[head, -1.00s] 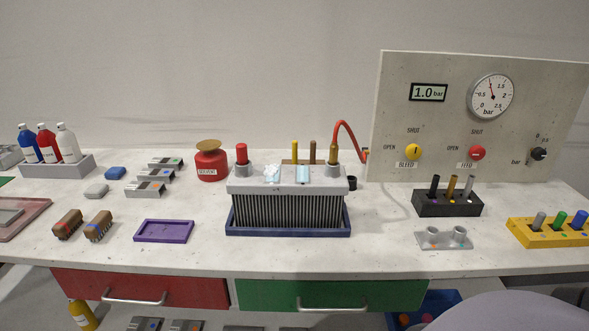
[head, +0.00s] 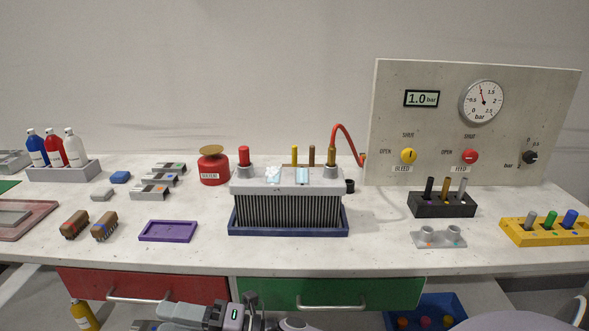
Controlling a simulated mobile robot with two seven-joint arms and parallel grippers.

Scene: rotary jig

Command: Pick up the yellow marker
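A thin yellow marker (head: 294,155) stands upright behind the grey finned unit (head: 288,208), beside a brown one (head: 312,155). Its lower part is hidden by the unit. My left gripper (head: 252,308) is low at the bottom edge, in front of the drawers and below the table top, well away from the marker. Its fingers are partly cut off, so I cannot tell whether they are open. My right gripper is not in view.
A red hose (head: 346,136) arches just right of the markers to the panel (head: 470,110). A red pot (head: 214,166) stands left of the unit. A black holder (head: 442,205) and a yellow rack (head: 546,232) are at right. The front table strip is clear.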

